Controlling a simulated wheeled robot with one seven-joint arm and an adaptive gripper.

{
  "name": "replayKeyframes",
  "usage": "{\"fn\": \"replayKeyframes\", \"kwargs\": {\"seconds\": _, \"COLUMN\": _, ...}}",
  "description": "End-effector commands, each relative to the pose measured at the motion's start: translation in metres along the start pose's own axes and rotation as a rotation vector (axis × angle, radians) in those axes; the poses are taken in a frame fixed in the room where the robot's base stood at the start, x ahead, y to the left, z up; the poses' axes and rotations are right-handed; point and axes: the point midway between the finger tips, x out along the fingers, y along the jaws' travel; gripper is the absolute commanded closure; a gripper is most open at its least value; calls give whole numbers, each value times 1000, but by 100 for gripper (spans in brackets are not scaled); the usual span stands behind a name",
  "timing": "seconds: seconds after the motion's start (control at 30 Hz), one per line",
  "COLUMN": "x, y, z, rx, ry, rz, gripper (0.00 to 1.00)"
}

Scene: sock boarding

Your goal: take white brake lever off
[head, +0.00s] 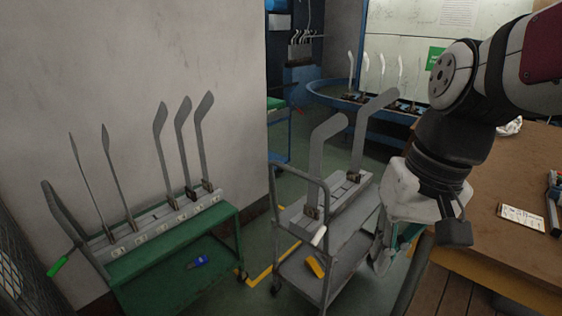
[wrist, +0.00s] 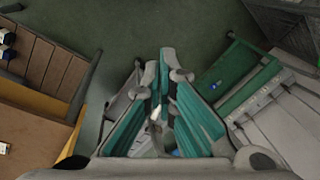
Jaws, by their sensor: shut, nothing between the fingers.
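The white brake lever (head: 319,236) is a short pale handle at the near end of the grey cart (head: 300,268), close to the base of a grey sock board. My gripper (head: 381,262) hangs to the right of the lever in the head view, apart from it, with its fingers pointing down. In the wrist view my gripper (wrist: 158,62) has its teal-padded fingers converging at the tips, shut and empty. A small white piece (wrist: 155,113) shows in the gap between the fingers; I cannot tell whether it is the lever.
A green cart (head: 180,252) with several boards and a green lever (head: 58,266) stands at left. A blue item (head: 201,262) lies on its lower shelf. An orange-yellow piece (head: 316,268) is on the grey cart. A wooden table (head: 500,250) is at right.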

Motion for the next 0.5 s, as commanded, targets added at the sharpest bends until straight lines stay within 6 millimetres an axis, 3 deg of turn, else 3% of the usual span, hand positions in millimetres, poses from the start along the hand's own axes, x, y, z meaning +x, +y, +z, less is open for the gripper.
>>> {"fn": "replayKeyframes", "kwargs": {"seconds": 0.03, "x": 14, "y": -1, "z": -12, "rx": 20, "ry": -38, "rz": -19, "gripper": 100}}
{"fn": "replayKeyframes", "kwargs": {"seconds": 0.5, "x": 105, "y": -19, "z": -101, "rx": 191, "ry": -322, "rz": -268, "gripper": 100}}
